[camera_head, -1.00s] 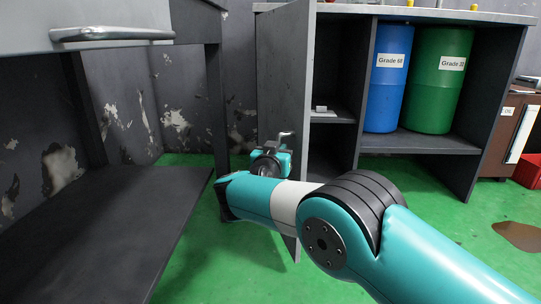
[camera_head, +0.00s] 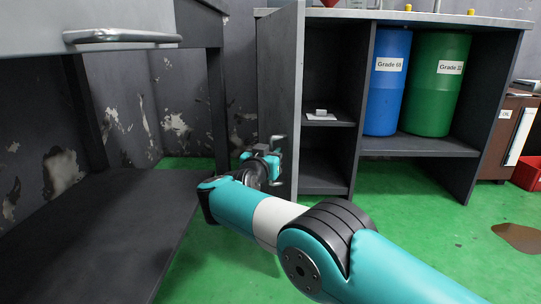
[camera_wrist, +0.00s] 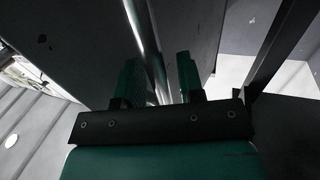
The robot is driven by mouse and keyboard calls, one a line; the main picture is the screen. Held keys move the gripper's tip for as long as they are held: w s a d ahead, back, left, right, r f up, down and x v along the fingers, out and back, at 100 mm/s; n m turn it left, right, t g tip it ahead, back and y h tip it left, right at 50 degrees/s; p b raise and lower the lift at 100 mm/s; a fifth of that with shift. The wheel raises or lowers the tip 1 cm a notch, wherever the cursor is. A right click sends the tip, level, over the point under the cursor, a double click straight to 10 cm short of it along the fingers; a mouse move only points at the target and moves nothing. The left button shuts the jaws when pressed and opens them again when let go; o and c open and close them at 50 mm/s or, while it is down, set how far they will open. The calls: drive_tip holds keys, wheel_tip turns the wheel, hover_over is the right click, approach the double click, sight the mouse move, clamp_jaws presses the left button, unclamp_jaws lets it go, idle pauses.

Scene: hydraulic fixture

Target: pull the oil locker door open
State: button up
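The oil locker door (camera_head: 278,80) is a dark grey panel standing swung out from the left side of the oil locker (camera_head: 364,85), leaving the inside in view. Its silver handle (camera_head: 283,145) is a slim bracket near the door's free edge. My gripper (camera_head: 272,162) is at the handle, on the door's left-hand face. In the wrist view, its two green fingers (camera_wrist: 160,78) are apart, close to dark panels and a bright edge.
A blue barrel (camera_head: 388,85) and a green barrel (camera_head: 436,85) stand on the locker's shelf. A dark bench (camera_head: 110,215) with a silver handle (camera_head: 122,37) above it fills the left. Green floor is clear in front of the locker. An oil puddle (camera_head: 520,237) lies at right.

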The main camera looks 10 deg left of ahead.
drive_tip(key=shift+s, duration=0.1)
drive_tip(key=shift+s+a+r, duration=0.1)
drive_tip(key=shift+s, duration=0.1)
drive_tip(key=p+v, duration=0.7)
drive_tip(key=v, duration=0.9)
drive_tip(key=shift+s+a, duration=0.1)
drive_tip(key=shift+s, duration=0.3)
